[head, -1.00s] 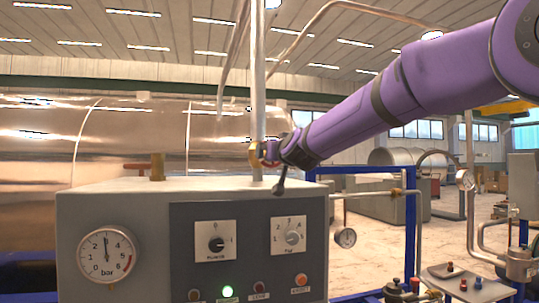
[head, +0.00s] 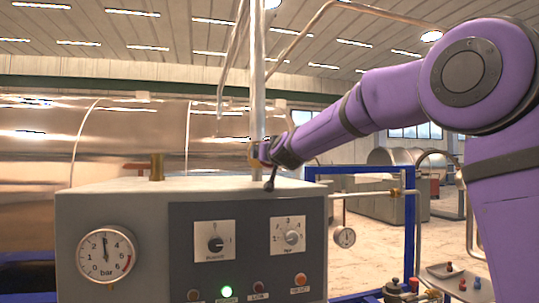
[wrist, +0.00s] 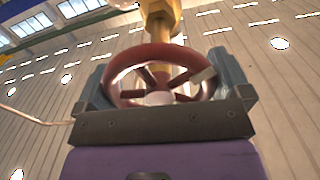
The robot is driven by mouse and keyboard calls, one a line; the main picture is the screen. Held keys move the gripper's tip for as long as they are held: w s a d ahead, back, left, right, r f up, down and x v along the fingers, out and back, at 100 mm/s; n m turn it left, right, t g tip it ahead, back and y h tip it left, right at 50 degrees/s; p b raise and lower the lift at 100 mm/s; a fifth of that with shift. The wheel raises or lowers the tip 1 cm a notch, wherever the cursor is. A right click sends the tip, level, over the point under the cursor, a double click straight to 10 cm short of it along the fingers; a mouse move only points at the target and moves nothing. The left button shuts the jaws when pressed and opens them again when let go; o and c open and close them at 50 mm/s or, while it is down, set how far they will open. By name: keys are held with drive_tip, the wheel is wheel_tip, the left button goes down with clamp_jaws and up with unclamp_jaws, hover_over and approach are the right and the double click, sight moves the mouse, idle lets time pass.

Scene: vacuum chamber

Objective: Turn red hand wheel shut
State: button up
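The red hand wheel (wrist: 150,52) fills the middle of the wrist view, with its spokes and pale hub showing. A brass valve stem (wrist: 163,20) runs up behind it. My gripper (wrist: 163,78) has one grey finger on each side of the wheel, both against the rim with no clear gap, so it looks shut on the wheel. In the head view my gripper (head: 259,153) is at the upright metal pipe (head: 257,80) above the grey control box. The wheel is mostly hidden there by my gripper.
The grey control box (head: 120,205) stands just below my gripper, with a bar gauge (head: 106,255) and a dark knob panel (head: 254,215). A large shiny tank (head: 130,140) lies behind. A blue frame (head: 409,230) with pipes stands to the right.

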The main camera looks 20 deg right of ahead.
drive_tip(key=shift+m, duration=0.3)
drive_tip(key=shift+c, duration=0.2)
drive_tip(key=m, duration=1.7)
drive_tip(key=shift+f, duration=0.1)
drive_tip(key=m, duration=0.6)
drive_tip(key=shift+f, duration=0.1)
drive_tip(key=shift+m, duration=0.3)
drive_tip(key=o, duration=0.5)
